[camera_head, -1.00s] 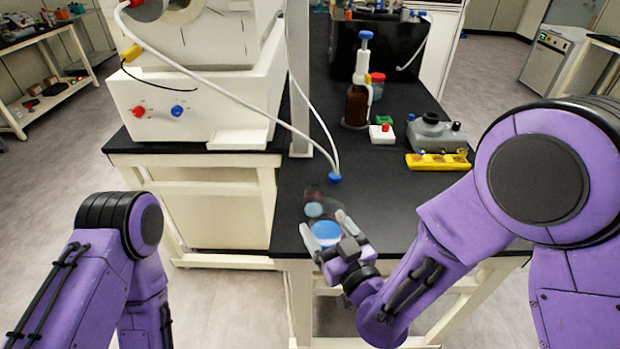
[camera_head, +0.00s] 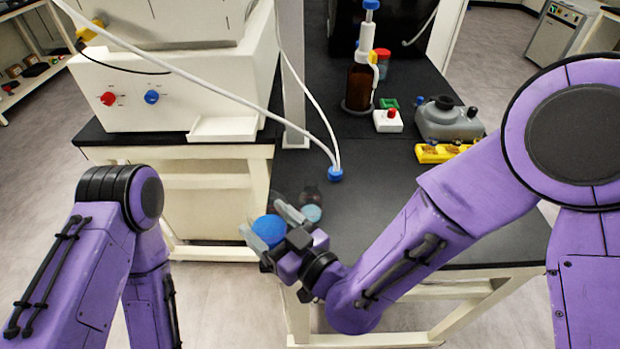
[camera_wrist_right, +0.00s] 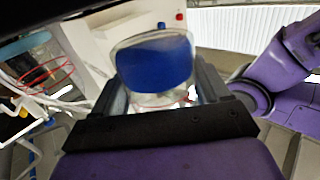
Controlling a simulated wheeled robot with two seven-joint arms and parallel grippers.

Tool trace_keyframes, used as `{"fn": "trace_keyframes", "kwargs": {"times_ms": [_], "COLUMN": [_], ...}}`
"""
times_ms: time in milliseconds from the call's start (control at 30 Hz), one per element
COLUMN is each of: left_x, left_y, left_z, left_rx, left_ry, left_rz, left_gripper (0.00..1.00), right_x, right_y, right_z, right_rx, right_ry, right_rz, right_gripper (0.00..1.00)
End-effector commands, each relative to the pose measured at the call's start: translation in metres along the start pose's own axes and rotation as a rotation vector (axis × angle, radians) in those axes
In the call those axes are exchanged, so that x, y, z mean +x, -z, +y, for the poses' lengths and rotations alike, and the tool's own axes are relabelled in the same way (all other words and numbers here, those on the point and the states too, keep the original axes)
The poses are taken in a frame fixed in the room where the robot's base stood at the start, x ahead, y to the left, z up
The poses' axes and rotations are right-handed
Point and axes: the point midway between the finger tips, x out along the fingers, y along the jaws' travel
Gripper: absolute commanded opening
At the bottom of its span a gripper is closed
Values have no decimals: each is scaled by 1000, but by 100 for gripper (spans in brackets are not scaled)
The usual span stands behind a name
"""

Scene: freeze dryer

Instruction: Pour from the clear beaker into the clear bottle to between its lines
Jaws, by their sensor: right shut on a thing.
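My right gripper (camera_head: 264,222) is shut on the clear beaker, which holds blue liquid (camera_head: 268,231). The beaker is held off the front left corner of the bench. In the right wrist view the beaker (camera_wrist_right: 155,68) sits between both fingers of the right gripper (camera_wrist_right: 160,88), its blue contents showing through the clear wall. The clear bottle (camera_head: 312,198) stands on the black bench top, just right of and behind the beaker, with pale teal liquid low in it. It is faint, and its lines cannot be made out. My left arm shows at the left; its gripper is out of view.
A blue-tipped white hose (camera_head: 336,174) hangs behind the bottle. The brown dispenser bottle (camera_head: 359,86), a red-and-white box (camera_head: 388,121), a grey device (camera_head: 448,118) and a yellow rack (camera_head: 440,152) stand farther back. A white machine (camera_head: 170,85) stands at left. The bench between (camera_head: 375,180) is bare.

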Motion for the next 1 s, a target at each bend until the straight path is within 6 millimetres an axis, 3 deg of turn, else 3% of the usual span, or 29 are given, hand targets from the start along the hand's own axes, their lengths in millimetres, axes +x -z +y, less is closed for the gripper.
{"fn": "trace_keyframes", "kwargs": {"times_ms": [633,800,1000], "left_x": [-28,-56,-77], "left_y": [11,23,32], "left_z": [-2,-5,-7], "left_rx": [0,0,0], "left_ry": [0,0,0], "left_rz": [0,0,0], "left_gripper": [85,85,85], "right_x": [-2,-1,-1], "right_y": [18,46,65], "right_z": [19,23,30], "right_rx": [310,395,494], "right_ry": [-7,-6,-7], "right_rz": [1,1,1], "right_gripper": [38,38,38]}}
